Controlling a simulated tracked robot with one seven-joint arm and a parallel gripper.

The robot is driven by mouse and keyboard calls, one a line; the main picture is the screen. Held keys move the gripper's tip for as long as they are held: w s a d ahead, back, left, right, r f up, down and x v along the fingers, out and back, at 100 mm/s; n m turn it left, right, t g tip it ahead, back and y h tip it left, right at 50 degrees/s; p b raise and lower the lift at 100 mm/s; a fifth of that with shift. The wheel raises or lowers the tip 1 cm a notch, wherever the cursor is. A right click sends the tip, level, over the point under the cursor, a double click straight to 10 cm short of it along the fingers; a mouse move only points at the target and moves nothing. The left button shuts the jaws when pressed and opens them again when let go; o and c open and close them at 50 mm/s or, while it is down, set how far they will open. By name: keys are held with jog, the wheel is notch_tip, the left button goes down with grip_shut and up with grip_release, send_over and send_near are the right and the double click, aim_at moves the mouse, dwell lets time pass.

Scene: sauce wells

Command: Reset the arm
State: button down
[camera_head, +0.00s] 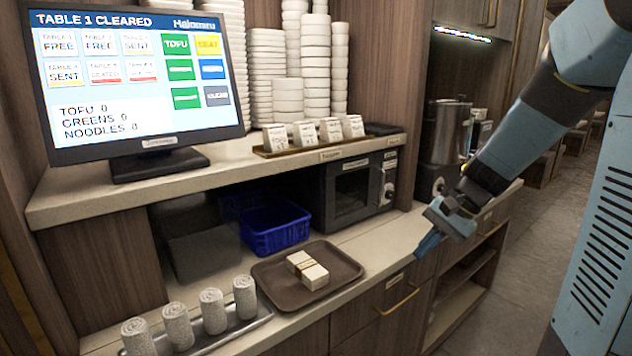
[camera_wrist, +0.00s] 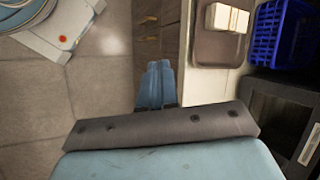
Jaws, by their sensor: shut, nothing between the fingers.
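My gripper (camera_head: 428,243) is at the right in the head view, in front of the counter's front edge and to the right of the brown tray. Its blue fingers (camera_wrist: 155,84) are together in the wrist view, with nothing between them. They point down past the counter beside the wooden drawers. My blue and dark arm reaches in from the upper right of the head view.
A brown tray (camera_head: 268,272) with a banded pale bundle (camera_head: 307,269) lies on the lower counter. Beyond are a blue basket (camera_head: 275,228) and a microwave (camera_head: 352,193). Rolled towels (camera_head: 178,325) stand at the front left. A monitor (camera_head: 135,80) reads "TABLE 1 CLEARED".

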jog(key=s+r+n+t+h, duration=0.5)
jog(key=s+r, duration=0.5)
jog(key=s, duration=0.5)
jog(key=shift+s+d+r+n+h, duration=0.3)
jog(key=shift+n+h, duration=0.3)
jog(key=shift+n, duration=0.5)
